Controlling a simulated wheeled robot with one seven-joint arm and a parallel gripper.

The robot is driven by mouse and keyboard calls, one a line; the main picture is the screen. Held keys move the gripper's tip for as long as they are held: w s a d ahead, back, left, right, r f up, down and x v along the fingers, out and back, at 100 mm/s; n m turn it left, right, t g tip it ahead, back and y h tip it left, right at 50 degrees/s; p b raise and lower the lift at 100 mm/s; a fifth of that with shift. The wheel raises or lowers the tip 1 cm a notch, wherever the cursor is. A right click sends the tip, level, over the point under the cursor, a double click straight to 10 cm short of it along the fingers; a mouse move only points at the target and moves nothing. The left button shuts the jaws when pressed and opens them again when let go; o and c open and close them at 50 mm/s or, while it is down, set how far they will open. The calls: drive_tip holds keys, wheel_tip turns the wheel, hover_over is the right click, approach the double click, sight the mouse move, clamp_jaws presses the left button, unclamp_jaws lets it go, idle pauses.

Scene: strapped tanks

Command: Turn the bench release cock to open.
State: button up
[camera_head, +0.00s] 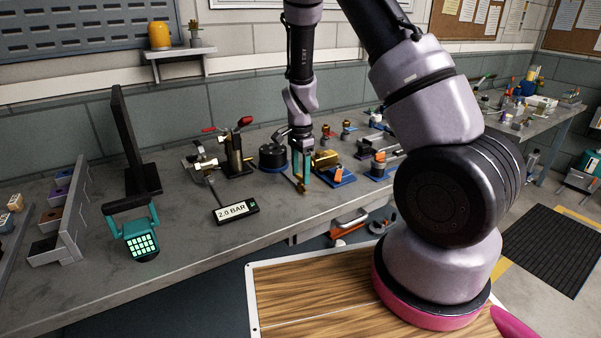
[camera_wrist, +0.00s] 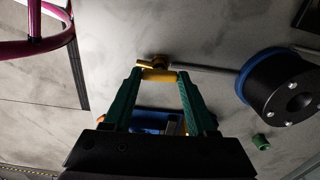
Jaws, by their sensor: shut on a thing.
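The release cock seems to be the small brass fitting (camera_wrist: 159,62) at the end of a thin grey rod or pipe. Its yellow handle (camera_wrist: 158,76) sits between the tips of my gripper (camera_wrist: 159,82). The green fingers are shut on this handle. In the head view my gripper (camera_head: 301,183) points down at the bench, with a bit of brass at its fingertips. The fingers hide part of the cock there, and its turn angle cannot be told. The pipe runs to a black round tank (camera_wrist: 285,88) with a blue base, which also shows in the head view (camera_head: 272,155).
A readout (camera_head: 236,211) showing 2.0 BAR lies on the bench (camera_head: 185,255) to the left. A brass block on a blue base (camera_head: 335,172) stands close right of my gripper. A clamp with a red handle (camera_head: 236,145) stands behind left.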

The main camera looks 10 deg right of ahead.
sight(300, 176)
drive_tip(key=n, duration=0.4)
drive_tip(key=shift+n, duration=0.3)
drive_tip(key=n, duration=0.9)
drive_tip(key=shift+n, duration=1.8)
drive_tip(key=o, duration=1.4)
drive_tip(key=shift+c, duration=0.2)
wheel_tip(300, 176, up, 11)
